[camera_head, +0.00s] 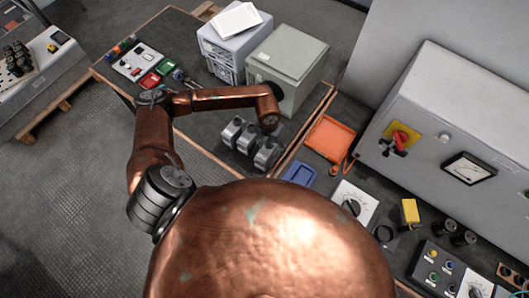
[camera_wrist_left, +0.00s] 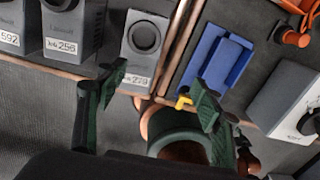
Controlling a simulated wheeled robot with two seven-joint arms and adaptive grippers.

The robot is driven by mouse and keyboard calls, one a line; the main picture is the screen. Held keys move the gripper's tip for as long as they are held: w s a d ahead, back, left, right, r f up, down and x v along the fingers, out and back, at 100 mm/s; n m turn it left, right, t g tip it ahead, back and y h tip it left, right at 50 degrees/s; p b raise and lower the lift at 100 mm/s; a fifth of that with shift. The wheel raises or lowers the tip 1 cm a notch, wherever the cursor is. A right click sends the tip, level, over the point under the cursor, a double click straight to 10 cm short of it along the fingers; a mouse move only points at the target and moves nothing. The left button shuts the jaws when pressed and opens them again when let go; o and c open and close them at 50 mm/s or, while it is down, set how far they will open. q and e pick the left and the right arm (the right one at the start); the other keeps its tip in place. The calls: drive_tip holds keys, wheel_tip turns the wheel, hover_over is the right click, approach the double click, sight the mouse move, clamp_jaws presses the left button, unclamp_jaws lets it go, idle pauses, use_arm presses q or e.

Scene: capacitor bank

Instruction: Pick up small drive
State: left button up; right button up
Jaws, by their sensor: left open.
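Three small grey units with round dark openings, likely the drives, stand in a row on the bench (camera_head: 205,141): a left one (camera_head: 232,131), a middle one (camera_head: 247,138) and a right one (camera_head: 266,154). I cannot tell which is the small drive. In the left wrist view the end unit (camera_wrist_left: 145,38) has a white number label, and another labelled unit (camera_wrist_left: 62,30) stands to its left. My left gripper (camera_wrist_left: 160,82) is open and empty, its dark green fingers spread below the end unit in the picture. In the head view it is mostly hidden beneath my copper wrist. My right gripper is not in view.
A blue tray (camera_wrist_left: 222,58) lies right of the units, with an orange tray (camera_head: 330,138) beyond. A grey-green cabinet (camera_head: 289,62) stands close behind the units. A large grey panel with a red-yellow switch (camera_head: 401,138) fills the right. A wooden edge runs between the benches.

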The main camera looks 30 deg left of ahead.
sight(267, 149)
use_arm(q)
drive_tip(key=shift+w+a+y, duration=0.15)
drive_tip(key=shift+a+y, duration=0.25)
drive_tip(key=shift+a, duration=0.55)
drive_tip(key=shift+a+f, duration=0.15)
drive_tip(key=shift+f, duration=1.1)
drive_tip(key=shift+w+a+f+p, duration=0.2)
drive_tip(key=shift+f+p, duration=0.15)
drive_tip(key=shift+f, duration=1)
drive_tip(key=shift+w+a+f+p, duration=0.15)
drive_tip(key=shift+f+p, duration=0.2)
drive_tip(key=shift+f, duration=0.95)
drive_tip(key=shift+d, duration=0.1)
drive_tip(key=shift+c, duration=0.5)
clamp_jaws()
